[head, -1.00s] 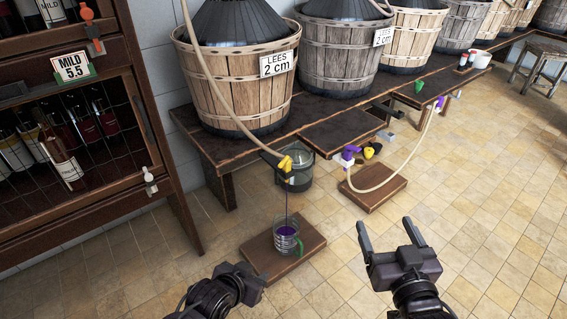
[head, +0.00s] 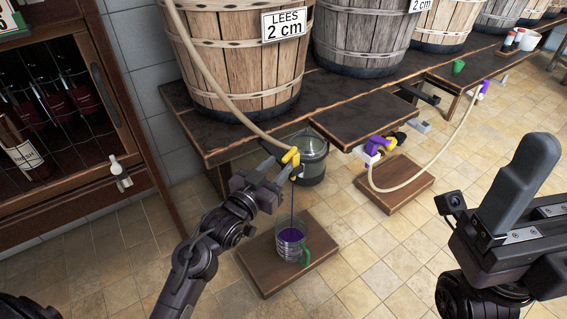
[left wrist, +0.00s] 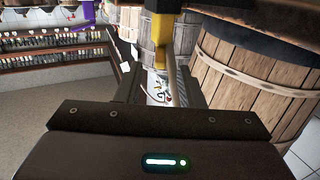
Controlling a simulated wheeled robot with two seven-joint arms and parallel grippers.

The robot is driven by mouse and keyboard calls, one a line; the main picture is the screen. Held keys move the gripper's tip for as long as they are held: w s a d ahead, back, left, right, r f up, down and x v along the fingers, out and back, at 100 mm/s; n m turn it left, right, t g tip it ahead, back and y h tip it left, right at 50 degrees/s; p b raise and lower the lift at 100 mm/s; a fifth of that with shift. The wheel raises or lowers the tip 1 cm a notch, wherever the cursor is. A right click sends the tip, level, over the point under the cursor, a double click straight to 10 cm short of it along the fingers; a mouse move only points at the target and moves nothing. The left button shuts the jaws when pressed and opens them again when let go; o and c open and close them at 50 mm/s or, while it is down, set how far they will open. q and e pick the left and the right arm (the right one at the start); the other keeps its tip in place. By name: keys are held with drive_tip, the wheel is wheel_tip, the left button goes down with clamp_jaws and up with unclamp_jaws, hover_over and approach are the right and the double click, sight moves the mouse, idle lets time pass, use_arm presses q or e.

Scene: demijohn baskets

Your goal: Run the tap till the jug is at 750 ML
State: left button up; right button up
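The clear jug (head: 289,246) with a green handle stands upright on a low wooden board (head: 262,266). A thin purple stream falls into it, and purple liquid shows inside; its level against any marks is too small to read. The stream comes from the tap with the yellow handle (head: 291,157), at the end of a pale hose. My left gripper (head: 275,180) is open at the tap. In the left wrist view the yellow handle (left wrist: 161,30) shows just beyond the gap between the fingers; contact is unclear. My right gripper (head: 522,190) is raised at the right, its finger gap hidden.
A barrel (head: 238,60) labelled LEES 2 cm sits on the dark bench (head: 215,130). A second hose with a purple tap (head: 377,146) hangs over another board (head: 398,187). A bottle cabinet (head: 70,120) stands left. Tiled floor is open at right.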

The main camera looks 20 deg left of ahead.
sight(283, 161)
use_arm(q)
drive_tip(key=shift+b+x, duration=0.35)
drive_tip(key=shift+x, duration=1.25)
drive_tip(key=shift+c, duration=0.2)
clamp_jaws()
